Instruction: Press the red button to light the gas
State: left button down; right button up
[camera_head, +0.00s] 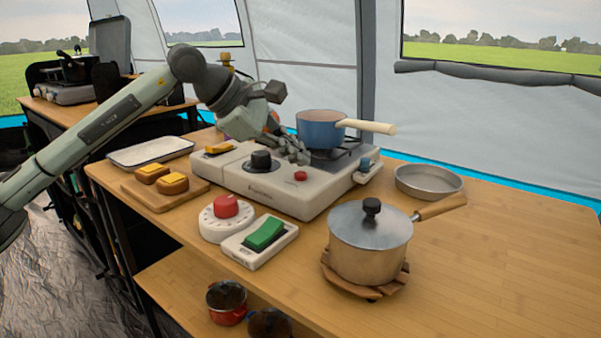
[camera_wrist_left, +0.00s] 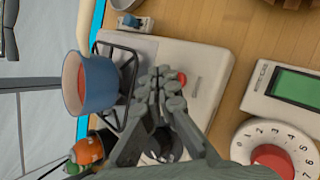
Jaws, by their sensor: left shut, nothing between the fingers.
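The gas stove (camera_head: 270,185) is a white unit with a black knob (camera_head: 261,161) on its front part. The small red button (camera_head: 300,176) sits on the stove's top, right of the knob. In the left wrist view the red button (camera_wrist_left: 182,78) shows just beyond my fingertips. My left gripper (camera_head: 302,157) is shut and empty, with its fingers pointing down over the stove beside the button. It also fills the middle of the left wrist view (camera_wrist_left: 160,85). I cannot tell whether it touches the stove. My right gripper is not in view.
A blue pot (camera_head: 320,131) stands on the burner behind my left gripper. A white dial with a red centre (camera_head: 226,206) and a green switch (camera_head: 264,234) lie in front. A lidded pot (camera_head: 370,240) stands at right. The table's right side is clear.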

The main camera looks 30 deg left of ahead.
aim_at(296, 175)
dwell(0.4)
pick_arm(q)
jog(key=shift+f+b, duration=0.4)
jog(key=shift+f, duration=0.05)
jog(key=shift+f+b, duration=0.5)
jog(key=shift+f, duration=0.05)
dwell(0.6)
jog(key=shift+r, duration=0.1)
jog(key=shift+r+p, duration=0.8)
jog(key=shift+r, duration=0.1)
notch_tip(296, 175, up, 5)
jog(key=p, duration=0.4)
dwell(0.8)
